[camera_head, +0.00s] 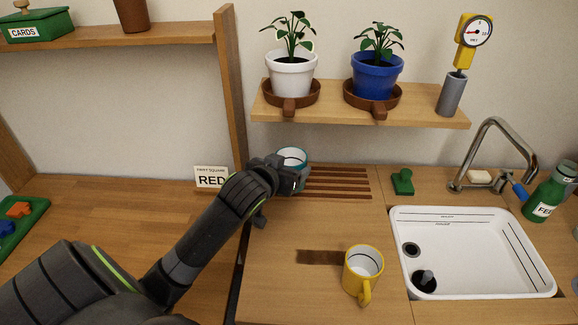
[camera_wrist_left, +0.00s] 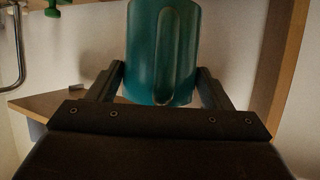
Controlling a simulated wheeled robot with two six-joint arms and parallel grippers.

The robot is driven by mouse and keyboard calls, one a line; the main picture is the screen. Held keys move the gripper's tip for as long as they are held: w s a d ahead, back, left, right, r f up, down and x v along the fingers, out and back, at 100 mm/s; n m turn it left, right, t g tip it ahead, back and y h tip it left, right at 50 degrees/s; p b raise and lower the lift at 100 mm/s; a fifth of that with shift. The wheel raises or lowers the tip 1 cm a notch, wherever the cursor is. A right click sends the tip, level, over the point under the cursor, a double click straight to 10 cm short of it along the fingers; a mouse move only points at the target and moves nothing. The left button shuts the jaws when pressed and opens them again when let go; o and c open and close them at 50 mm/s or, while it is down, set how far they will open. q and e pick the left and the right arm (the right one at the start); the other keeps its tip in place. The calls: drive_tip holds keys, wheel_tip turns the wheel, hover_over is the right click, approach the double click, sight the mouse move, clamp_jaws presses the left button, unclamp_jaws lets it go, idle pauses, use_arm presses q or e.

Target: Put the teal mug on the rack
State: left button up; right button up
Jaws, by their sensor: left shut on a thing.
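The teal mug (camera_head: 292,157) is at the left end of the slatted rack (camera_head: 338,182), mostly hidden behind my left gripper (camera_head: 291,182). In the left wrist view the mug (camera_wrist_left: 163,60) stands between the two fingers, its handle facing the camera. My left gripper (camera_wrist_left: 160,88) is shut on the mug. The head view does not clearly show whether the mug's base touches the rack. My right gripper is not in view.
A yellow mug (camera_head: 362,273) stands on the counter in front of the rack. A white sink (camera_head: 470,250) is at the right, with a green brush (camera_head: 402,182) behind it. A shelf with potted plants (camera_head: 360,108) hangs above the rack.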

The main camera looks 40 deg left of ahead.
sight(289, 152)
use_arm(q)
drive_tip(key=w+a, duration=0.1)
drive_tip(key=w, duration=0.1)
drive_tip(key=w+a, duration=0.1)
drive_tip(key=w, duration=0.1)
drive_tip(key=w+a, duration=0.2)
drive_tip(key=shift+w, duration=0.4)
drive_tip(key=shift+w+a+f, duration=0.15)
drive_tip(key=shift+f, duration=0.75)
wheel_tip(289, 152, down, 4)
drive_tip(key=shift+f, duration=0.2)
drive_tip(key=shift+w+a+f, duration=0.1)
drive_tip(key=shift+w+f, duration=0.05)
drive_tip(key=shift+f, duration=0.25)
drive_tip(key=shift+f, duration=0.15)
drive_tip(key=o, duration=1.1)
drive_tip(key=shift+o, duration=0.2)
